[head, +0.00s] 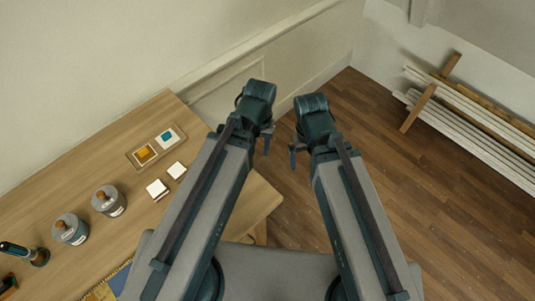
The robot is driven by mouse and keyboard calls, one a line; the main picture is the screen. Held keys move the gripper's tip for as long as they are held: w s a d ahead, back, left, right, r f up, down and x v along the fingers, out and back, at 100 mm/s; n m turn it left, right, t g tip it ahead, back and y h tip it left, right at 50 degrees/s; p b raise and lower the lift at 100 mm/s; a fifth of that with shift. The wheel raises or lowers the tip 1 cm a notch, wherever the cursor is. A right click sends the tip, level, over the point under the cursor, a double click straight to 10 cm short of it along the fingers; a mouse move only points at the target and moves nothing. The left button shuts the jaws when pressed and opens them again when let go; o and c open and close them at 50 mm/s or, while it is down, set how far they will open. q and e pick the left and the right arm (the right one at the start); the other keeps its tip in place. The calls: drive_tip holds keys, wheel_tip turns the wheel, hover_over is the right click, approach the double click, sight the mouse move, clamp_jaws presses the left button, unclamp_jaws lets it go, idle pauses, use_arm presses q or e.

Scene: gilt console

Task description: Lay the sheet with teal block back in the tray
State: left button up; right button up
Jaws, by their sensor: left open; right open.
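The tray (131,158) is a shallow wooden tray on the table at the left. A small white sheet with a teal block (166,136) shows at its right end, and a sheet with an orange block (144,154) shows at its left end. Both look to be inside the tray, but they are small. My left gripper (267,143) is open and empty, to the right of the tray and beyond the table edge. My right gripper (297,152) is open and empty, further right, over the floor.
Two white square pieces (157,189) (177,171) lie just in front of the tray on the wooden table (90,150). Two grey jars with wooden knobs (70,230) (108,201) stand further left. A dark teal tool (25,253) is at the far left. A plank rack (470,105) is at right.

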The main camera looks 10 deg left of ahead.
use_arm(q)
drive_tip(key=s+d+m, duration=0.2)
drive_tip(key=d+m, duration=0.1)
drive_tip(key=shift+s+d+m+y, duration=0.1)
drive_tip(key=shift+s+m+y, duration=0.05)
drive_tip(key=shift+m+y, duration=0.2)
idle(1.1)
